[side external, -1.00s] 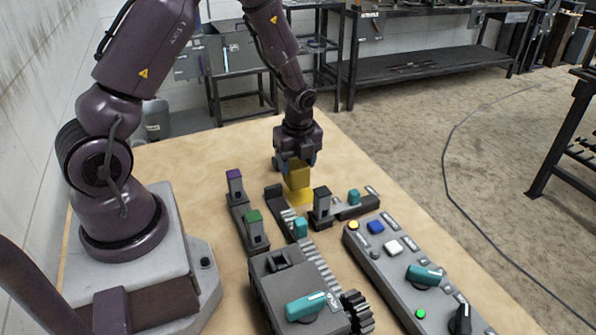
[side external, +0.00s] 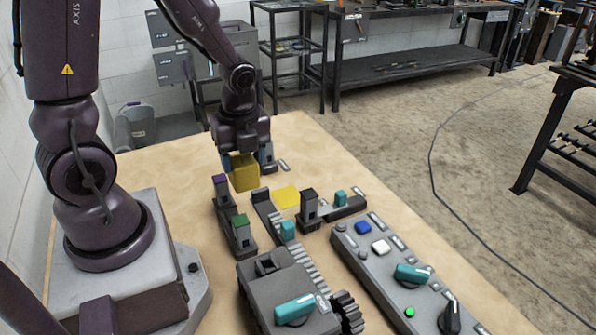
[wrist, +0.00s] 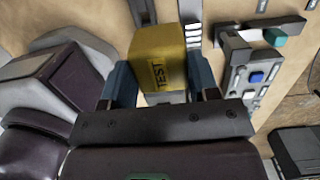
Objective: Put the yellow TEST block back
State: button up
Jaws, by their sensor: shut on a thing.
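The yellow TEST block (side external: 244,174) is held between the fingers of my gripper (side external: 241,168), apparently above the table at the far left of the fixtures. In the wrist view the block (wrist: 158,52) sits between the blue-grey fingers, with its TEST label facing the camera. A flat yellow square (side external: 286,197) lies bare on the table, to the right of and nearer than the block. The block's underside and its exact height are hard to judge.
A post with a purple top (side external: 221,192) and one with a green top (side external: 241,229) stand near the block. A toothed rack (side external: 307,259) and a black-topped post (side external: 310,205) flank the yellow square. A control panel (side external: 385,270) lies to the right.

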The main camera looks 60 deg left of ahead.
jog(key=w+a+f, duration=0.2)
jog(key=w, duration=0.7)
jog(key=w+a+f, duration=0.1)
jog(key=w+a, duration=0.1)
jog(key=w, duration=0.7)
jog(key=shift+w+a+f, duration=0.2)
jog(key=shift+w+f, duration=0.65)
jog(key=shift+f, duration=0.65)
jog(key=shift+w+a+f, duration=0.25)
jog(key=shift+w+f, duration=0.6)
jog(key=shift+f, duration=0.65)
jog(key=shift+w+a+f, duration=0.2)
jog(key=shift+w+f, duration=0.65)
jog(key=shift+f, duration=0.65)
jog(key=shift+f, duration=0.1)
jog(key=o, duration=1)
jog(key=shift+o, duration=0.2)
